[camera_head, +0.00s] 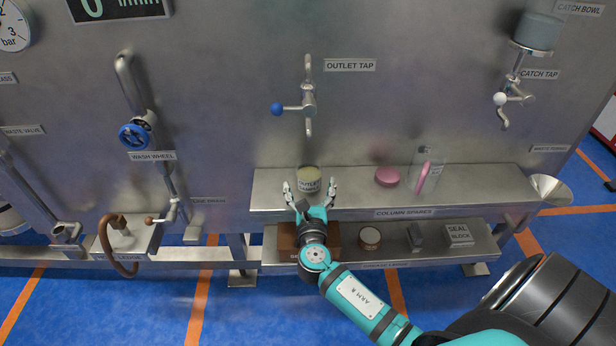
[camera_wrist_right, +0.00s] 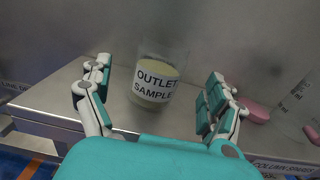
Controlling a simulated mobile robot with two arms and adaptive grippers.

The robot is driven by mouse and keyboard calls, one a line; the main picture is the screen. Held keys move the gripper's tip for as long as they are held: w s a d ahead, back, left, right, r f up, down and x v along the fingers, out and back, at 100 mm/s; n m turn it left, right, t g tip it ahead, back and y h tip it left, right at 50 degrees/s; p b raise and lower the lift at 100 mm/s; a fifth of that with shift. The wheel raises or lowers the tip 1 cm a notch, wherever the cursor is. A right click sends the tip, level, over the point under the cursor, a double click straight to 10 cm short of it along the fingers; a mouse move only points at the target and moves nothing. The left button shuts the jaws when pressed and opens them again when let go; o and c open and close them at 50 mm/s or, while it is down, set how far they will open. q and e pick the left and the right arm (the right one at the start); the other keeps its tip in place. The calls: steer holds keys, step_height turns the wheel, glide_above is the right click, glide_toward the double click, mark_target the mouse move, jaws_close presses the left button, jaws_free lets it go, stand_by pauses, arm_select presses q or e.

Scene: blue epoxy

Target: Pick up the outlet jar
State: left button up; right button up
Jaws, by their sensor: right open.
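The outlet jar (camera_head: 309,181) is a clear jar with pale yellowish contents, standing upright on the upper metal shelf below the outlet tap (camera_head: 308,107). In the right wrist view the jar (camera_wrist_right: 157,80) shows a white label reading "OUTLET SAMPLE". My right gripper (camera_head: 310,184) is open, with one finger on each side of the jar's near side. In the right wrist view the gripper (camera_wrist_right: 157,100) has visible gaps between both fingers and the jar. My left gripper is in neither view.
On the upper shelf (camera_head: 470,183), right of the jar, are a pink disc (camera_head: 387,176) and a clear container (camera_head: 428,172) with a pink piece. The lower shelf holds a small round tin (camera_head: 370,238), a grey block (camera_head: 415,237) and a seal block (camera_head: 459,235). A funnel (camera_head: 550,189) is at the right end.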

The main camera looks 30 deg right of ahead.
mark_target(308, 163)
steer(key=x, duration=0.6)
steer(key=shift+w+d+r+p, duration=0.2)
steer(key=shift+p, duration=0.1)
steer(key=c, duration=1.4)
